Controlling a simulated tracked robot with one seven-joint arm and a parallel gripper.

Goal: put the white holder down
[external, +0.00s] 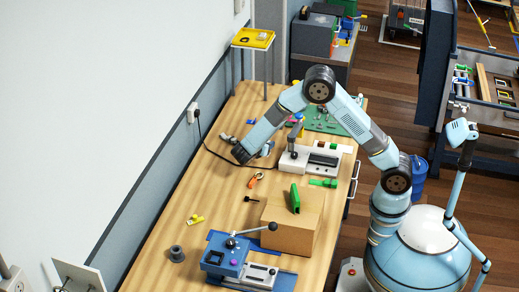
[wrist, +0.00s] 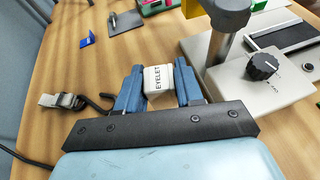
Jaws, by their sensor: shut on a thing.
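In the wrist view my gripper (wrist: 160,92) has its two blue fingers closed on the white holder (wrist: 158,79), a small white block with the word EYELET on its side. It sits between the fingertips, just left of a grey machine with a post (wrist: 228,35) and a black knob. Whether the holder touches the table is not clear. In the external view my gripper (external: 243,152) is low over the wooden table, left of the white machine (external: 318,160); the holder is hidden there.
A strap with a grey buckle (wrist: 62,101) lies left of my gripper. A black cable runs along the table (external: 215,158). A cardboard box (external: 290,232) and a blue press (external: 225,256) stand nearer the camera.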

